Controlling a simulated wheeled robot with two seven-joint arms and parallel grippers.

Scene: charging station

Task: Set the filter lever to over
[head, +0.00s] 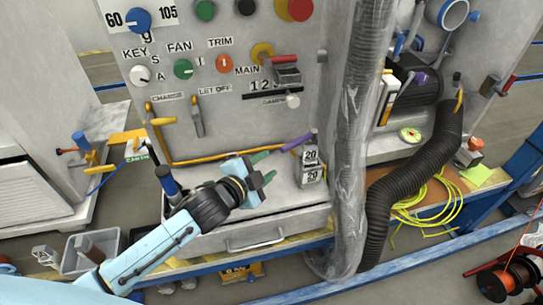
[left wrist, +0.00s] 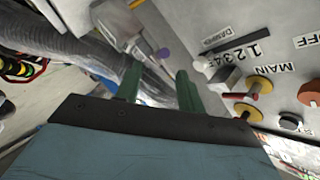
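No label reading "filter" is legible. A lever with a purple handle (head: 297,142) sticks out to the left from the top of a small grey block marked 20 (head: 311,165), on the ledge below the control panel. A purple tip (left wrist: 163,54) also shows in the left wrist view, beyond the fingers. My left gripper (head: 269,165) is just left of the block and below the handle, apart from both. Its green fingers stand apart and empty, as they do in the left wrist view (left wrist: 158,78). My right gripper is not in view.
The control panel (head: 225,100) with knobs and levers rises behind. A clear-wrapped hose (head: 350,150) stands right of the block, with a black hose (head: 410,170) and a yellow cable (head: 432,208) beyond. A drawer (head: 250,235) sits below.

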